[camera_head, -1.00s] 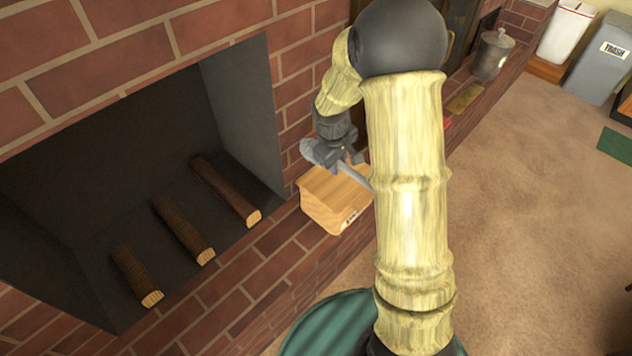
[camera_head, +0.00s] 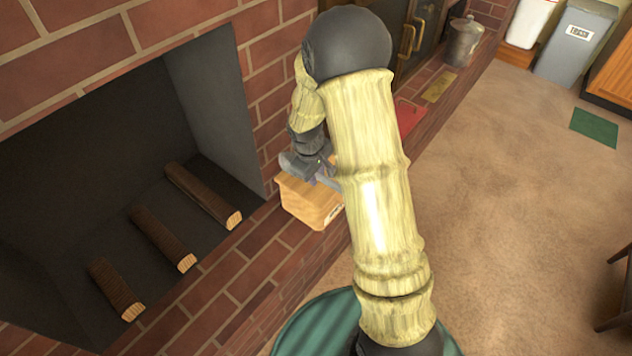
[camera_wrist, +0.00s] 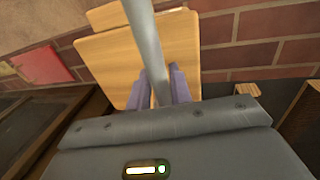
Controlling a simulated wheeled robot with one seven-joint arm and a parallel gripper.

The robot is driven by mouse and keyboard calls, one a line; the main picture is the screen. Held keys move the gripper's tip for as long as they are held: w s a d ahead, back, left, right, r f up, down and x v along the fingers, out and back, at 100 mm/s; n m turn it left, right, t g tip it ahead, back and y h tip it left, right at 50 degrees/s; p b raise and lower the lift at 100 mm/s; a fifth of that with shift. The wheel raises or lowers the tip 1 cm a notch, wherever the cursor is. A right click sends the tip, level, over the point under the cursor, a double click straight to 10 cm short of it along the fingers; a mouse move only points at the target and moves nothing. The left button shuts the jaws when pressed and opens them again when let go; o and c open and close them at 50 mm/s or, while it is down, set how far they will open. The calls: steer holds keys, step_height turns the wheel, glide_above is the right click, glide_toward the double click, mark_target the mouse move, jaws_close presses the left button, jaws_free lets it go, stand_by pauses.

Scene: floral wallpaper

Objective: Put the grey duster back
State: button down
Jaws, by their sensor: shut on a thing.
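The grey duster shows in the wrist view as a long grey rod (camera_wrist: 145,38). It runs from the top of the picture down between the fingers of my gripper (camera_wrist: 160,84), which is shut on it. In the head view my gripper (camera_head: 321,176) is over the light wooden box (camera_head: 311,203), close to its top; I cannot tell whether the duster touches the box. The box also fills the space behind the rod in the wrist view (camera_wrist: 112,62). My arm hides part of the box's right side and most of the duster in the head view.
The box stands on a brick hearth (camera_head: 235,283) in front of a dark fireplace opening with several logs (camera_head: 160,238). A red item (camera_head: 408,116) and a metal canister (camera_head: 464,42) lie farther along the ledge. Carpet floor (camera_head: 510,210) is open at right.

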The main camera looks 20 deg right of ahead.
steer(key=shift+f, duration=1.4)
steer(key=shift+b, duration=0.3)
steer(key=c, duration=1.3)
jaws_free()
steer(key=shift+f, duration=0.1)
steer(key=shift+o, duration=0.2)
step_height(320, 180, up, 12)
steer(key=s+a+p, duration=0.1)
steer(key=a+p, duration=0.1)
steer(key=p, duration=0.2)
steer(key=shift+s, duration=0.25)
